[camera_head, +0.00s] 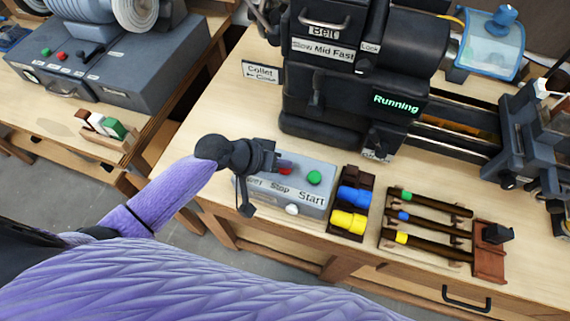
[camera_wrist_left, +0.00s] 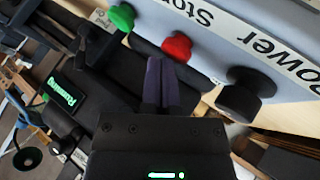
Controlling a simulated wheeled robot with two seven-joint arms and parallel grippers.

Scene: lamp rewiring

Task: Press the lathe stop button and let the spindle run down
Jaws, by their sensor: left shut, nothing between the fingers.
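The lathe control box (camera_head: 318,203) is grey, with Stop and Start labels, and stands at the bench's front edge. Its red stop button (camera_head: 285,171) is partly hidden by my left gripper (camera_head: 283,165) in the head view; the green start button (camera_head: 314,177) is to the right. In the left wrist view, my shut, empty left fingers (camera_wrist_left: 160,65) point at the red button (camera_wrist_left: 177,46), their tips very near it; I cannot tell whether they touch. The black lathe (camera_head: 330,85) has a display (camera_head: 396,104) reading "Running" in green. My right gripper is not in view.
A black power knob (camera_wrist_left: 245,95) is on the same panel. A dark rack with blue and yellow pieces (camera_head: 350,205) and a rack of dark rods (camera_head: 425,228) stand to the right. A Collet sign (camera_head: 262,72) stands behind. A second bench with a grey machine (camera_head: 120,70) is at left.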

